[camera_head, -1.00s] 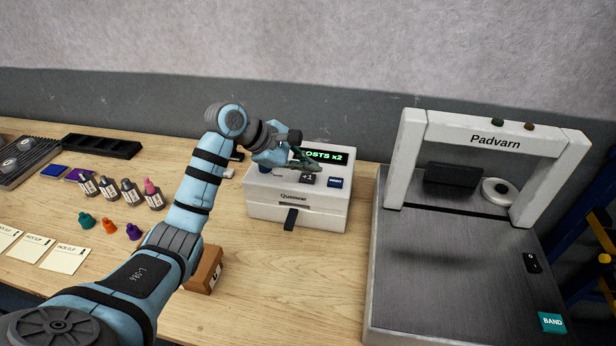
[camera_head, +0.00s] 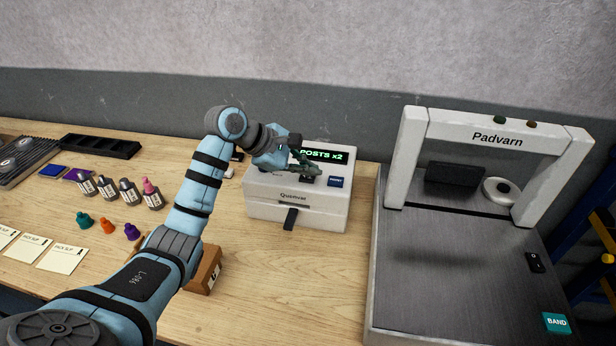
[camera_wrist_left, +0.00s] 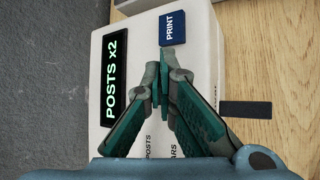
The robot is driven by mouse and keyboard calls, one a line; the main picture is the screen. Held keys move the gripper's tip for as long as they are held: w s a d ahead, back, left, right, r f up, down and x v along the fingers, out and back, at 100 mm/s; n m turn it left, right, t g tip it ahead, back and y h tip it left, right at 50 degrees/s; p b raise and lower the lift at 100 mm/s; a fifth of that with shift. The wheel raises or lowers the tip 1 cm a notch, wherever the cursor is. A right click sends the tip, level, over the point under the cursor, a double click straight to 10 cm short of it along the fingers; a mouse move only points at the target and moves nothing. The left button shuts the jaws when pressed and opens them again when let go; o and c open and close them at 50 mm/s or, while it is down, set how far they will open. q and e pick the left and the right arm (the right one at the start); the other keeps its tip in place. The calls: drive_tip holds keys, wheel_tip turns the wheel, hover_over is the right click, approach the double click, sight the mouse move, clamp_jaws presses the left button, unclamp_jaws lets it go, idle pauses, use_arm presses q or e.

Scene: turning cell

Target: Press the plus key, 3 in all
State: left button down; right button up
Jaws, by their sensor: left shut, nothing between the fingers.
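The white Quoinval printer box (camera_head: 325,213) stands on the bench in the middle of the head view. Its lit green display (camera_head: 324,156) reads "POSTS x2", and it shows in the wrist view too (camera_wrist_left: 113,80). The dark plus key (camera_head: 307,181) is on its sloped top, left of the blue PRINT key (camera_head: 336,182). My left gripper (camera_head: 314,171) is shut and empty, its fingertips at the plus key and partly covering it. I cannot tell whether they touch it. In the left wrist view my shut fingers (camera_wrist_left: 164,62) hide the plus key.
A white frame machine marked Padvarn (camera_head: 499,137) with a metal bed stands to the right. Ink bottles (camera_head: 128,192), coloured caps (camera_head: 107,227), cards (camera_head: 62,258) and a brown block (camera_head: 205,270) lie left. Bare bench lies in front of the printer box.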

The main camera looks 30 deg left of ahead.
sight(309, 179)
use_arm(q)
drive_tip(key=shift+f, duration=0.3)
drive_tip(key=shift+r, duration=0.1)
idle(0.3)
drive_tip(key=shift+r+p, duration=0.4)
drive_tip(key=shift+r, duration=0.4)
drive_tip(key=shift+r, duration=0.1)
wheel_tip(309, 179, up, 5)
drive_tip(key=p, duration=0.3)
drive_tip(key=shift+p, duration=0.35)
drive_tip(key=shift+d, duration=0.1)
